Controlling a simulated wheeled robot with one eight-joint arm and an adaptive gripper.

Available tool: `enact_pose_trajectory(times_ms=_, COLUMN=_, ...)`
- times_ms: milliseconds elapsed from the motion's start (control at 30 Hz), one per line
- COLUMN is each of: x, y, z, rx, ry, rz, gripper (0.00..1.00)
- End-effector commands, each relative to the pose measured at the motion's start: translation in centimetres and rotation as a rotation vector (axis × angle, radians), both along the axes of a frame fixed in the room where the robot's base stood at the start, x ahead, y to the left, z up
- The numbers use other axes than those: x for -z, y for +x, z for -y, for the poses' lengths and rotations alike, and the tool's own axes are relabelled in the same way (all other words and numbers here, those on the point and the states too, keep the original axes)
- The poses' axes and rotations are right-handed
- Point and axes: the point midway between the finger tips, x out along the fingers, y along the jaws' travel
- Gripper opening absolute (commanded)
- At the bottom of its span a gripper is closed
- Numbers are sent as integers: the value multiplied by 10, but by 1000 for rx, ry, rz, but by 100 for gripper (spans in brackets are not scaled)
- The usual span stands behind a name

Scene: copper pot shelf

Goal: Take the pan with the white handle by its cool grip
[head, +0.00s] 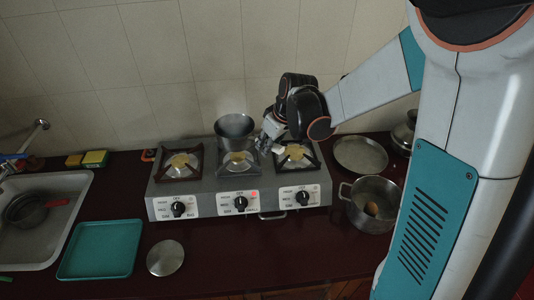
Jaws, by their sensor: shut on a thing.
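A grey metal pan (234,127) stands upright over the middle burner of the grey stove (206,208). A short white piece at its right, which looks like its handle (262,143), reaches toward my gripper (268,138). My gripper comes in from the upper right, at the pan's right side, and is shut on the white handle. The fingertips are small and partly hidden by the dark wrist, so their exact place along the handle is unclear.
A red light (254,194) shows by the middle knob. Right of the stove are a two-handled pot (360,217) and a round metal plate (360,153). At left are a teal tray (99,249), a round lid (165,258) and a sink (32,252) holding a red-handled pan.

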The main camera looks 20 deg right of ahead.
Motion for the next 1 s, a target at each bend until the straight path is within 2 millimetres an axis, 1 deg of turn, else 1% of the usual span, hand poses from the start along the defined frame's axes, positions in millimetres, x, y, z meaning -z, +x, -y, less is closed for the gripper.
enact_pose_trajectory(times_ms=33, x=-17, y=0, z=0, rx=0, ry=1, rz=2, gripper=0)
enact_pose_trajectory(times_ms=100, x=-36, y=0, z=0, rx=0, ry=1, rz=2, gripper=0)
enact_pose_trajectory(times_ms=300, x=-83, y=0, z=0, rx=0, ry=1, rz=2, gripper=0)
enact_pose_trajectory(times_ms=400, x=-102, y=0, z=0, rx=0, ry=1, rz=2, gripper=0)
enact_pose_trajectory(times_ms=500, x=-117, y=1, z=0, rx=0, ry=1, rz=2, gripper=0)
enact_pose_trajectory(times_ms=600, x=-128, y=1, z=0, rx=0, ry=1, rz=2, gripper=0)
enact_pose_trajectory(times_ms=1000, x=-151, y=1, z=0, rx=0, ry=1, rz=2, gripper=0)
